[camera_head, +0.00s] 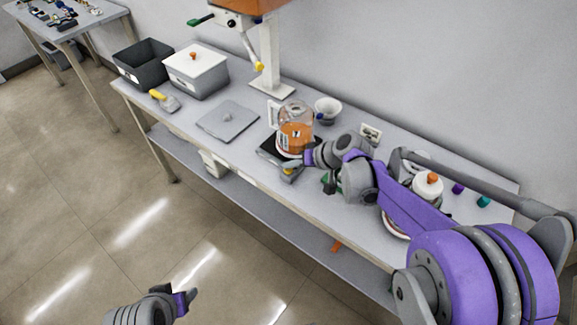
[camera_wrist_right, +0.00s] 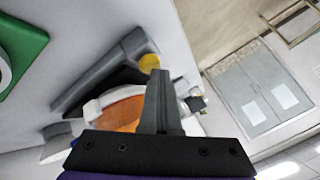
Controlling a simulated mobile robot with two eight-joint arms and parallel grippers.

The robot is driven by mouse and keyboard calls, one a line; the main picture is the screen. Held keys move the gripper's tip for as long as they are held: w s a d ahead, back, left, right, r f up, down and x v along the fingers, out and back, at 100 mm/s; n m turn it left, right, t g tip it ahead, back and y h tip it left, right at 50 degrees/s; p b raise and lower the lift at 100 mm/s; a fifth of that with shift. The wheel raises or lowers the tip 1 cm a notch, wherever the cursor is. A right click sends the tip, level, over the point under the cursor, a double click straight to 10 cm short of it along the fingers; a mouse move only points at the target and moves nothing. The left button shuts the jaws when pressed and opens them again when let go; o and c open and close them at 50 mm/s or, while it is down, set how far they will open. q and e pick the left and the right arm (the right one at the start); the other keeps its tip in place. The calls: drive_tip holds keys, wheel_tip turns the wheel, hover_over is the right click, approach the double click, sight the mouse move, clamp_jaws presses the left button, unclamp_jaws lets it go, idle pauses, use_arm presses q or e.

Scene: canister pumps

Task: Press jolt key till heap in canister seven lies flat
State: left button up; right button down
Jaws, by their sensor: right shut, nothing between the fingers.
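A clear canister (camera_head: 296,130) with orange material inside stands on a black base (camera_head: 268,149); its number is not readable. My right gripper (camera_head: 290,164) is shut and empty at the canister's front side, low by a small grey block. In the right wrist view its closed fingers (camera_wrist_right: 158,78) reach up beside a round yellow key (camera_wrist_right: 149,63) on a grey housing (camera_wrist_right: 105,72). I cannot tell whether they touch the key. The orange canister (camera_wrist_right: 122,113) is partly hidden behind the fingers. My left gripper (camera_head: 183,301) is off the table at the lower left, apparently empty.
A dark bin (camera_head: 143,66), a white lidded box (camera_head: 197,76), a yellow-handled scoop (camera_head: 163,99) and a flat grey lid (camera_head: 228,121) are left of the canister. A white bowl (camera_head: 328,107) is behind it. A white pot (camera_head: 428,189) stands beyond my right arm.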

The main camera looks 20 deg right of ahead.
sight(292, 171)
drive_tip(key=shift+r, duration=0.1)
drive_tip(key=shift+r+p, duration=0.85)
drive_tip(key=shift+r, duration=0.2)
wheel_tip(292, 171, up, 5)
drive_tip(key=p, duration=0.3)
drive_tip(key=shift+p, duration=0.3)
idle(0.4)
